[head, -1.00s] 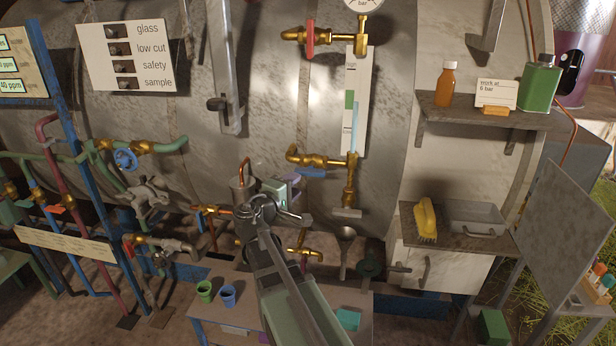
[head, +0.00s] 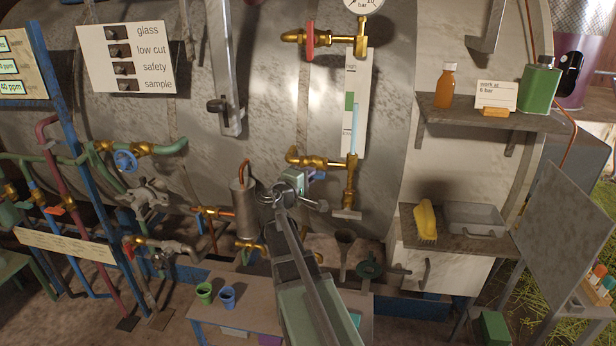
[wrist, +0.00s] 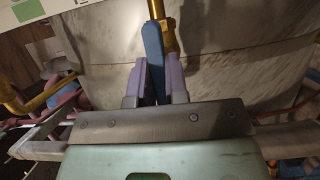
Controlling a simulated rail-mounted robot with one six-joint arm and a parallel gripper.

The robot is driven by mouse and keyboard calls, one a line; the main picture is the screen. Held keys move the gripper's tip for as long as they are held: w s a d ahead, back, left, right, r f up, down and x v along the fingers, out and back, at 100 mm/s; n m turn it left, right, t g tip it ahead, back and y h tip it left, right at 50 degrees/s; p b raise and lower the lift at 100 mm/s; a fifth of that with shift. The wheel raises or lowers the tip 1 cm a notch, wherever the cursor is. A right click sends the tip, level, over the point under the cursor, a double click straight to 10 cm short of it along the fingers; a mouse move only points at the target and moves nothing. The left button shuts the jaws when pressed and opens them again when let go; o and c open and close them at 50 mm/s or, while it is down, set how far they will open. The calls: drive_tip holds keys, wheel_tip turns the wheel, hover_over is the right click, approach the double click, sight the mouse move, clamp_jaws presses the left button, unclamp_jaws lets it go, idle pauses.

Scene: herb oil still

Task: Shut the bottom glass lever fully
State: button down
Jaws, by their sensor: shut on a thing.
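The bottom glass lever (head: 317,174) is a blue handle at the lower brass fitting (head: 322,161) of the sight glass (head: 354,130). Most of it is hidden behind my gripper (head: 302,180) in the head view. In the wrist view the blue lever (wrist: 152,45) runs up the picture to brass pipework, between the purple fingers of my gripper (wrist: 156,68). The fingers are shut on it. The lever's exact angle is hard to tell in the head view.
A red upper lever (head: 310,40) sits at the top of the sight glass, below a round gauge (head: 364,4). A metal cylinder (head: 243,207) with a copper pipe stands just left of my gripper. A low bench (head: 257,322) with cups and a shelf (head: 490,117) are nearby.

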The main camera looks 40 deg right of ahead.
drive_tip(key=shift+r+m, duration=0.1)
drive_tip(key=shift+m, duration=0.2)
drive_tip(key=m+y+p, duration=0.1)
drive_tip(key=m+p, duration=0.1)
drive_tip(key=m, duration=0.1)
drive_tip(key=shift+r+y+p, duration=0.15)
drive_tip(key=shift+y+p, duration=0.15)
drive_tip(key=shift+p, duration=0.05)
drive_tip(key=m+y+p, duration=0.2)
drive_tip(key=m, duration=0.2)
drive_tip(key=shift+s+p, duration=0.1)
drive_tip(key=shift+p, duration=0.2)
drive_tip(key=m+t+y+p, duration=0.1)
drive_tip(key=m+y, duration=0.1)
drive_tip(key=m, duration=0.2)
drive_tip(key=shift+t, duration=0.4)
drive_tip(key=shift+d+m+t+y+p, duration=0.1)
drive_tip(key=shift+m+t+y+p, duration=0.2)
drive_tip(key=shift+m+t+y, duration=0.6)
drive_tip(key=shift+m, duration=0.3)
drive_tip(key=c, duration=1.1)
unclamp_jaws()
